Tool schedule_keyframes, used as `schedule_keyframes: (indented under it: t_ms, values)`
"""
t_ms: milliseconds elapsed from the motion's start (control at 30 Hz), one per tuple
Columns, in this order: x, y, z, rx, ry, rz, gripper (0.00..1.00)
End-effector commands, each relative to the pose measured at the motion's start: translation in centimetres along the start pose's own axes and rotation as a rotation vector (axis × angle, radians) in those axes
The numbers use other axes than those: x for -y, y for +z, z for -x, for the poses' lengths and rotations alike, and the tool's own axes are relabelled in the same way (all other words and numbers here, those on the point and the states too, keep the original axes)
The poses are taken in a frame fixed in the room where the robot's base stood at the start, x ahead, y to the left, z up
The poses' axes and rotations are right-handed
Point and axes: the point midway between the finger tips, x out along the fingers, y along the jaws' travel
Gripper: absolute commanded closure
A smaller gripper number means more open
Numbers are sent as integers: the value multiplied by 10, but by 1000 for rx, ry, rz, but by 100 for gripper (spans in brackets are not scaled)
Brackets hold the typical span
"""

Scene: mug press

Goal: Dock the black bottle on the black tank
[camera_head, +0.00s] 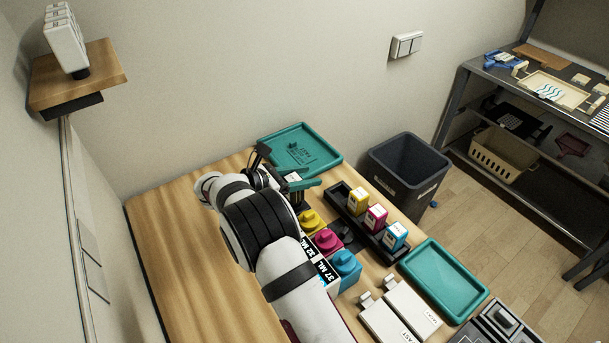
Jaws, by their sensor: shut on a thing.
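My gripper (289,183) is at the far end of the row of tanks, near the teal tray's front edge. It is shut on what appears to be the black bottle (292,177), of which only a small pale part shows. The black tank (299,199) seems to be the dark shape just below the jaws, beyond the yellow tank (310,221). My arm hides most of this area. I cannot tell whether bottle and tank touch.
Magenta (327,241) and cyan (346,263) tanks continue the row. A black rack (341,192) holds yellow (358,200), magenta (376,218) and cyan (395,236) bottles; its far end is empty. Teal trays (337,160) (445,280) lie beyond and nearer. The table's left side is clear.

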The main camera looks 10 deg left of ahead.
Motion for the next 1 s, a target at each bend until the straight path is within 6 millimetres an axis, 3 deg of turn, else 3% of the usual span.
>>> schedule_keyframes:
  t_ms: [867,900,1000]
  values:
    - [0,-11,-4,0,1,0,100]
    - [0,-11,-5,0,1,-1,47]
    - [0,-11,-5,0,1,-1,38]
